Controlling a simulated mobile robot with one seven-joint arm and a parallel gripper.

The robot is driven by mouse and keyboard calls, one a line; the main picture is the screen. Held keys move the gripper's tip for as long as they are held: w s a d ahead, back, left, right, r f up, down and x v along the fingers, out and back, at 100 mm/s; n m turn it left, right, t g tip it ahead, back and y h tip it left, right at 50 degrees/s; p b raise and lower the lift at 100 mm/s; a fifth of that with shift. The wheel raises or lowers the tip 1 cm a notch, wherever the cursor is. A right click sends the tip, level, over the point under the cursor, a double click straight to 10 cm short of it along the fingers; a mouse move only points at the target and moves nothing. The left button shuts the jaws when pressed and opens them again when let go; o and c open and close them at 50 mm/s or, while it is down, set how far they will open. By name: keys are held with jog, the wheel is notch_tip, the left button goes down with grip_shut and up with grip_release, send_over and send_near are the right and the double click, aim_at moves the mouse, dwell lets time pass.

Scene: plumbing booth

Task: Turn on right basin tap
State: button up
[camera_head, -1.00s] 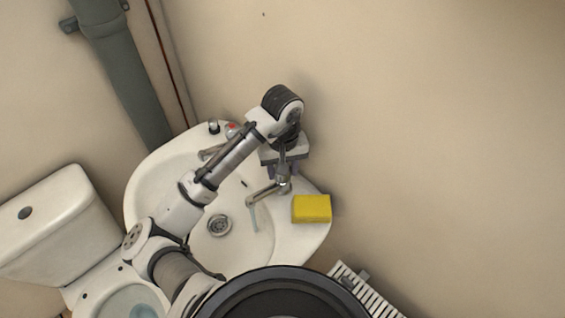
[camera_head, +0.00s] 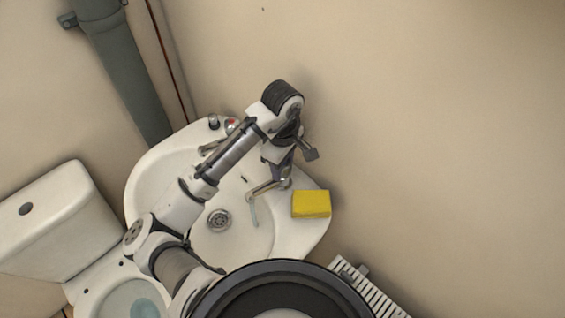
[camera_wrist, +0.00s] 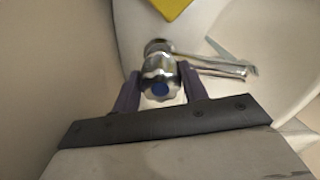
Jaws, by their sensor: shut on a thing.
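The right basin tap (camera_head: 266,189) is chrome, at the right side of the white basin (camera_head: 150,178). In the wrist view the tap's knob (camera_wrist: 158,72) has a blue centre and sits between my two purple fingers. My gripper (camera_wrist: 160,88) is shut on this knob, pointing down at it from above. The tap's spout (camera_wrist: 215,66) reaches out over the bowl. A thin pale blue stream of water (camera_head: 254,213) hangs below the spout end in the head view. My arm hides part of the basin and the top of the tap there.
A yellow sponge (camera_head: 311,204) lies on the basin rim close to the right tap. The left tap (camera_head: 231,125) with a red mark is at the back, partly behind my arm. A toilet (camera_head: 55,220) stands at the left; the wall is close behind.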

jog(key=shift+n, duration=0.4)
jog(key=o, duration=1)
jog(key=shift+r, duration=0.1)
notch_tip(320, 180, up, 14)
jog(key=b, duration=0.1)
jog(key=shift+f, duration=0.25)
